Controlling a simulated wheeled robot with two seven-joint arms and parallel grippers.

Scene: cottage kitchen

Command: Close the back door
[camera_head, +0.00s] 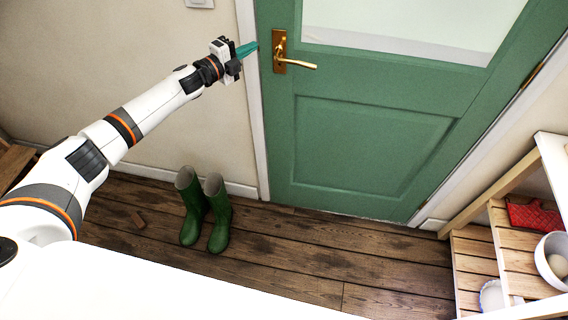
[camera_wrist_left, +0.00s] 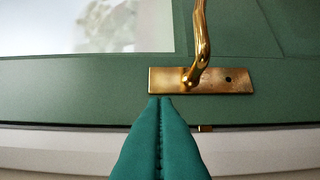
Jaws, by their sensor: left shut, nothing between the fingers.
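The green back door (camera_head: 370,145) stands in its white frame, with a pale window panel in its upper part. It looks shut or nearly shut; a dark line runs along its edge in the left wrist view. Its brass handle (camera_head: 297,64) sits on a brass plate on the door's left side. The handle also shows in the left wrist view (camera_wrist_left: 201,40). My left gripper (camera_head: 254,46), with teal fingers, is shut and empty, just left of the plate. In the left wrist view its fingertips (camera_wrist_left: 160,99) reach the plate's lower edge; I cannot tell whether they touch.
Green boots (camera_head: 219,215) stand on the plank floor below my left arm. A wooden shelf (camera_head: 474,262) with a white bowl (camera_head: 541,262) and a red cloth item (camera_head: 533,216) stands at right. The floor before the door is clear.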

